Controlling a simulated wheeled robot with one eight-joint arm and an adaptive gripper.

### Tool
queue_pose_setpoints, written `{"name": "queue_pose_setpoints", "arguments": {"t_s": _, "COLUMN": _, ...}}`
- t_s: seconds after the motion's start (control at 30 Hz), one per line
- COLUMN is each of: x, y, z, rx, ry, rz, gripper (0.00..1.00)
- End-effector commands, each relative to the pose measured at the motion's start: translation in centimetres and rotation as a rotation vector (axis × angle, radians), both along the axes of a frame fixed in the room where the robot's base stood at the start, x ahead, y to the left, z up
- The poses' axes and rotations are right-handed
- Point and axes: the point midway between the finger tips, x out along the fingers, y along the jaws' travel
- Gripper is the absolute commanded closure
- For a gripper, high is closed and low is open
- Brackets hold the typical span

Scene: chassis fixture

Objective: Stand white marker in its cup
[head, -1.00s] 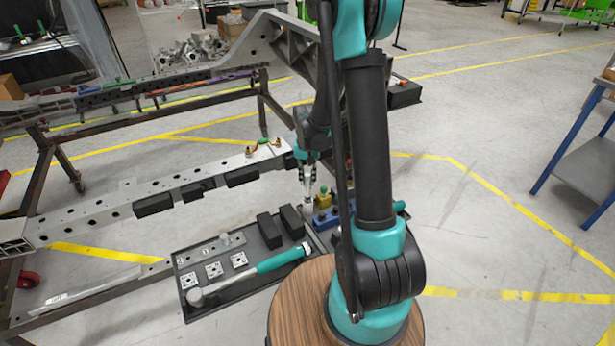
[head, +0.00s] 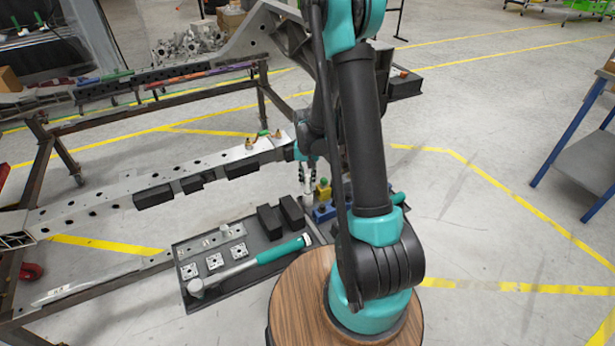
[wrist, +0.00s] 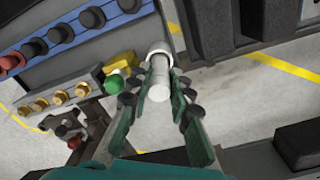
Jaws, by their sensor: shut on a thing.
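My gripper (head: 307,176) is shut on the white marker (wrist: 159,84), with a finger on each side of it in the wrist view. In the head view the marker (head: 308,187) hangs about upright below the fingers. A pale round rim (wrist: 160,50), which looks like the cup, shows at the marker's far end. It also shows as a small pale shape (head: 308,201) below the marker in the head view. I cannot tell whether the marker's tip is inside the rim, above it or touching it.
A yellow block (wrist: 120,66) with a green knob (wrist: 114,84) stands close left of the marker. A blue holder (wrist: 80,42) with several dark knobs lies beyond. A dark tray (head: 215,248) holds a hammer (head: 262,257) and black blocks (head: 270,222). A perforated beam (head: 120,197) runs behind.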

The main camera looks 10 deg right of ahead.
Motion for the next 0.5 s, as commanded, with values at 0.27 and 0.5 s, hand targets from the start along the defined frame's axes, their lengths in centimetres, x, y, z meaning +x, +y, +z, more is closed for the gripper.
{"name": "queue_pose_setpoints", "arguments": {"t_s": 0.27, "x": 0.00, "y": 0.00, "z": -0.41, "rx": 0.000, "ry": 0.000, "rz": 0.000, "gripper": 1.00}}
{"name": "queue_pose_setpoints", "arguments": {"t_s": 0.5, "x": -0.01, "y": 0.00, "z": -0.40, "rx": 0.000, "ry": 0.000, "rz": 0.000, "gripper": 0.64}}
